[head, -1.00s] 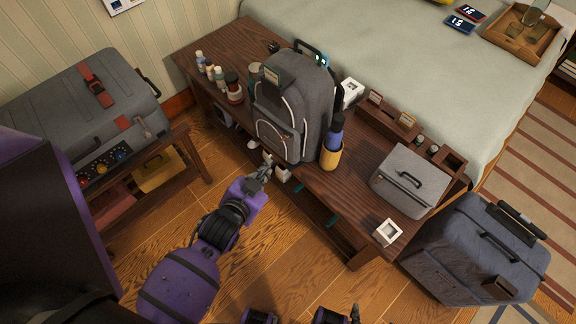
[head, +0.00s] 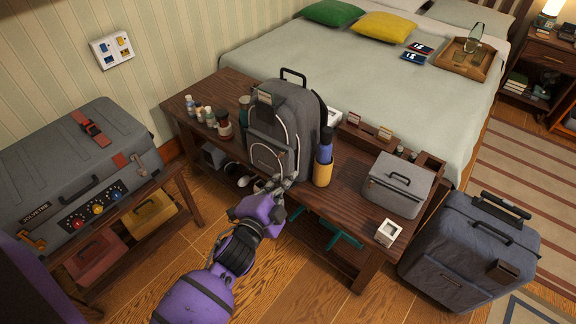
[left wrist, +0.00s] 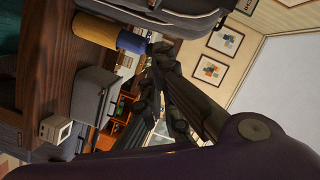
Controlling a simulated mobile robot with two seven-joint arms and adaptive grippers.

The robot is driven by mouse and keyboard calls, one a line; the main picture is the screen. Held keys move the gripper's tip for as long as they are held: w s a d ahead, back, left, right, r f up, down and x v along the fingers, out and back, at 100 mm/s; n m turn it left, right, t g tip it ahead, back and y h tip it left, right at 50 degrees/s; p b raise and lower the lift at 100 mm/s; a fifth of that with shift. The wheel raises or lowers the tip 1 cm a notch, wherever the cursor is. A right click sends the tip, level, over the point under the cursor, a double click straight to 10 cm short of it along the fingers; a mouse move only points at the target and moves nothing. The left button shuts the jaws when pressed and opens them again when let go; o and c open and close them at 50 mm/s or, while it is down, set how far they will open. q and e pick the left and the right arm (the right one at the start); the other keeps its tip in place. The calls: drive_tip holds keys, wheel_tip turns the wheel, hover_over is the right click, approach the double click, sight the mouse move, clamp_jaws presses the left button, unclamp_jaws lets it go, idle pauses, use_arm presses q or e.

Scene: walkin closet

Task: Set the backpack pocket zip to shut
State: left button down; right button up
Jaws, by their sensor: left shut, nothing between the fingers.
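The grey backpack (head: 302,120) stands upright on the dark wooden bench. Its front pocket (head: 268,160) has a pale curved zip line and faces my left arm; I cannot tell how far the zip is closed. My left gripper (head: 280,184) is shut and empty, just in front of the pocket's lower part. I cannot tell if it touches the bag. In the left wrist view the dark fingers (left wrist: 160,60) point up the picture, with the bag's grey edge (left wrist: 175,12) above them. My right gripper is not in view.
A bottle in a yellow holder (head: 322,173) stands right of the backpack, and small bottles (head: 210,117) stand left. A grey case (head: 398,182) and white cube (head: 389,232) sit on the bench (head: 345,205). A blue suitcase (head: 465,255) stands at the right.

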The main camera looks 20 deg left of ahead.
use_arm(q)
drive_tip(key=w+a+f, duration=0.2)
drive_tip(key=w+f, duration=0.1)
drive_tip(key=w, duration=0.7)
drive_tip(key=shift+a+f, duration=0.2)
drive_tip(key=shift+f, duration=0.05)
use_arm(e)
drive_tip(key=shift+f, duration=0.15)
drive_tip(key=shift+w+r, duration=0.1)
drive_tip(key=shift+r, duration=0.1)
use_arm(q)
drive_tip(key=b, duration=0.2)
approach(252, 132)
drive_tip(key=w, duration=0.5)
drive_tip(key=shift+w+d+f, duration=0.1)
drive_tip(key=shift+d+f, duration=0.1)
drive_tip(key=shift+d, duration=0.1)
drive_tip(key=shift+w+a+r, duration=0.15)
drive_tip(key=shift+a, duration=0.2)
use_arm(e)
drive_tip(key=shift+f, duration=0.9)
